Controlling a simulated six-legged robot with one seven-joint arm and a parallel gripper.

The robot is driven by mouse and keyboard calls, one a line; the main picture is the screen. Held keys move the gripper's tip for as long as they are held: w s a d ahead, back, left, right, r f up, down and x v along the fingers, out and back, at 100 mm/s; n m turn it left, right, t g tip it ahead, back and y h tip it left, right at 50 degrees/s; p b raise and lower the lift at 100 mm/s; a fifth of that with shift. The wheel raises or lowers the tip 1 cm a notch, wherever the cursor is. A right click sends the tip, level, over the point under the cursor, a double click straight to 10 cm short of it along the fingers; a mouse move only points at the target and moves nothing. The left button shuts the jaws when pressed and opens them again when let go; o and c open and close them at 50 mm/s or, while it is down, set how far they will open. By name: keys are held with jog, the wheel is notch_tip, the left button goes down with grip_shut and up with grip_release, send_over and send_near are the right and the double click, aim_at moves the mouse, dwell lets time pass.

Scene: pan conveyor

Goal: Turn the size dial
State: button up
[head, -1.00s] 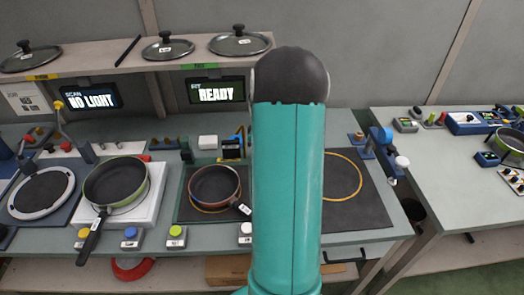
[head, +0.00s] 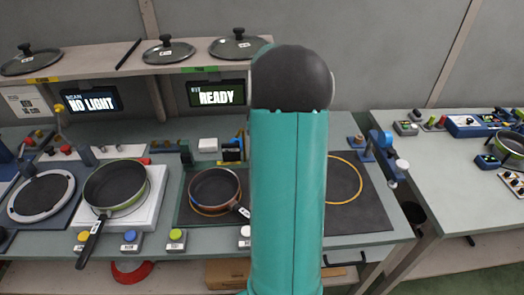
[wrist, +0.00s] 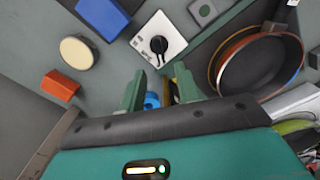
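A white square plate with a black knob (wrist: 159,44), which looks like the size dial, lies ahead of my gripper in the wrist view. Small markings on the plate are too small to read. My gripper (wrist: 160,85) shows as two green fingers spread apart, with nothing held between them. The knob is beyond the fingertips and appears apart from them. In the head view my teal arm covers the middle of the bench, and my gripper is hidden there. I cannot make out the dial in that view.
A pan (wrist: 262,62) is right of the dial; blue (wrist: 102,16) and orange (wrist: 60,85) blocks and a cream disc (wrist: 77,52) are left. The head view shows a NO LIGHT screen (head: 91,98), a READY screen (head: 217,93) and a lid shelf (head: 120,64).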

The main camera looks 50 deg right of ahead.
notch_tip(320, 180, up, 8)
dwell(0.7)
jog(key=w+a+r+t+h, duration=0.1)
jog(key=a+r, duration=0.3)
jog(key=a, duration=0.7)
jog(key=w+a+r+t, duration=0.1)
jog(key=a+r, duration=0.3)
jog(key=a, duration=0.7)
jog(key=s+a+m+t, duration=0.1)
jog(key=s+a, duration=0.4)
jog(key=a, duration=0.4)
jog(key=s+a+m+t+y, duration=0.1)
jog(key=s+a+t, duration=0.1)
jog(key=s+a, duration=0.4)
jog(key=a, duration=0.4)
jog(key=shift+a+f+t, duration=0.2)
jog(key=shift+f+t, duration=0.1)
jog(key=shift+f, duration=0.1)
